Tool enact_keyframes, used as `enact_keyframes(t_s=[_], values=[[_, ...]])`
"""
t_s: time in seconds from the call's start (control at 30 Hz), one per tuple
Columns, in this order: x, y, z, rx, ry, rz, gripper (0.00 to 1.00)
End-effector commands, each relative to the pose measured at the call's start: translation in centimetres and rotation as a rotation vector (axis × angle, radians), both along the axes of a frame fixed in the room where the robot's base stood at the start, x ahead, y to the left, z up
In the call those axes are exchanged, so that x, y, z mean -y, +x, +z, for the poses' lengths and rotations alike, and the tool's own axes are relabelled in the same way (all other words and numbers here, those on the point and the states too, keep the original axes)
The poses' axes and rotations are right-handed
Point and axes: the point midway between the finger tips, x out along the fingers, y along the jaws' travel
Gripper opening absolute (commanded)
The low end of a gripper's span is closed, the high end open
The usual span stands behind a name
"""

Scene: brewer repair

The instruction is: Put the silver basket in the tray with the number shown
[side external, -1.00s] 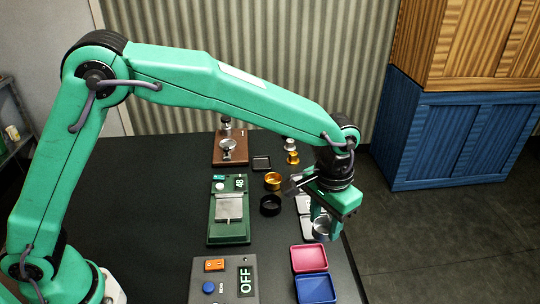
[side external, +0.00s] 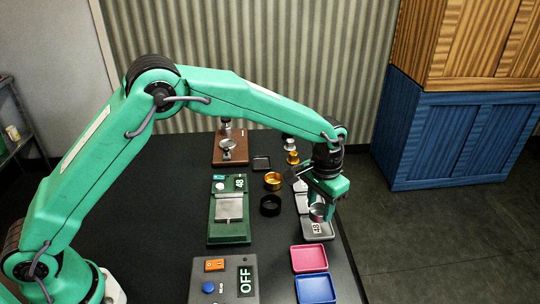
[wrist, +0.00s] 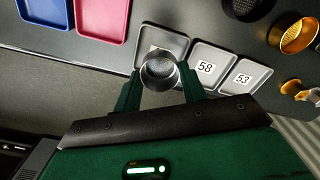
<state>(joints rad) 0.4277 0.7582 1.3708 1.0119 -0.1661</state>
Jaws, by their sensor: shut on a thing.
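The silver basket (side external: 317,211) is a small round metal cup. My gripper (wrist: 160,78) is shut on it, with a green finger on each side. In the side view, my gripper (side external: 320,206) holds it over the near edge of a row of grey trays. The nearest grey tray (side external: 318,236) carries a label that looks like 48. In the wrist view, the basket (wrist: 160,72) covers most of that tray's label. The other grey trays read 58 (wrist: 208,68) and 53 (wrist: 244,76). The green scale (side external: 229,236) shows what looks like 48.
A pink tray (side external: 309,258) and a blue tray (side external: 315,289) lie nearer the camera. The table's right edge is close to the trays.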

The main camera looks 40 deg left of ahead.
Motion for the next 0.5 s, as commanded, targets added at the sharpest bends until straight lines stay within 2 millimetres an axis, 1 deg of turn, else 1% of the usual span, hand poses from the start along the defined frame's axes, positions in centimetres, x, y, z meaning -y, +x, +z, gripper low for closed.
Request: enact_keyframes(t_s=[0.13,0.33,0.4,0.5], values=[[0.0,0.0,-1.0,-0.002,0.001,0.000,0.16],[0.0,-0.1,-3.3,-0.002,0.001,0.000,0.16],[0.0,0.0,-3.8,-0.001,0.000,0.000,0.16],[0.0,0.0,-4.0,0.000,0.000,0.000,0.16]])
